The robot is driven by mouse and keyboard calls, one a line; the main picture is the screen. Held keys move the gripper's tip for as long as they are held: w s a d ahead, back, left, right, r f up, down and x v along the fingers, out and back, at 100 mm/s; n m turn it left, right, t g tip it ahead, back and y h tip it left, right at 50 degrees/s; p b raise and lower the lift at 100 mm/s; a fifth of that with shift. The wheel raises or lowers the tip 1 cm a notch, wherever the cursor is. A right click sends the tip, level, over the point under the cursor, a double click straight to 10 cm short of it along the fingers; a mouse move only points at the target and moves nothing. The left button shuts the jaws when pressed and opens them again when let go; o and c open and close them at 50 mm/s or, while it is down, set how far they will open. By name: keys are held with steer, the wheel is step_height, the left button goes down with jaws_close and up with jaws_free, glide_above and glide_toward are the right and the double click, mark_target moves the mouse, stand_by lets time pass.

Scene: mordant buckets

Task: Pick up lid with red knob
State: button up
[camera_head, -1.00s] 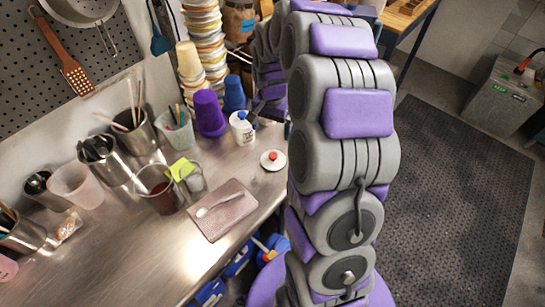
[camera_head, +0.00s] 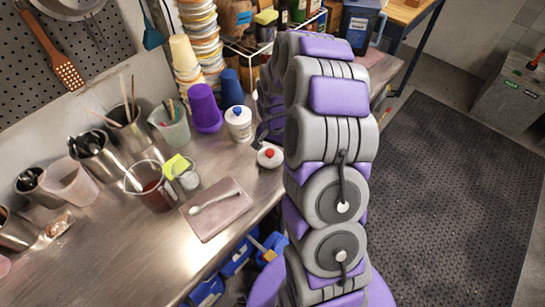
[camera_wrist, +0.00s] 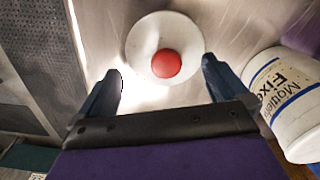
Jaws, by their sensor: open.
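The lid is a small white disc (camera_wrist: 143,38) with a round red knob (camera_wrist: 166,63) at its middle. In the head view the lid (camera_head: 270,158) lies on the steel table near its right edge, with its right side close to my arm. In the wrist view my gripper (camera_wrist: 162,82) is open, with one dark finger on each side of the knob's line and the lid just beyond and between the fingertips. Nothing is between the fingers. In the head view my arm hides most of the gripper.
A white tub with a blue-topped lid (camera_head: 238,122) stands close behind the lid; it also shows at the right in the wrist view (camera_wrist: 290,100). A pinkish board (camera_head: 217,210) with a spoon lies to the left. Purple cups (camera_head: 205,108) stand behind. The table edge is near.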

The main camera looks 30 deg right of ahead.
mark_target(267, 153)
steer(key=shift+f, duration=0.8)
steer(key=shift+a+f, duration=0.2)
steer(key=shift+a, duration=0.15)
steer(key=shift+a+r, duration=0.2)
steer(key=shift+a, duration=0.8)
steer(key=shift+c, duration=1.2)
steer(key=shift+d, duration=0.25)
steer(key=shift+c, duration=0.8)
steer(key=shift+d+f, duration=0.1)
steer(key=shift+d, duration=0.6)
steer(key=shift+c, duration=1.1)
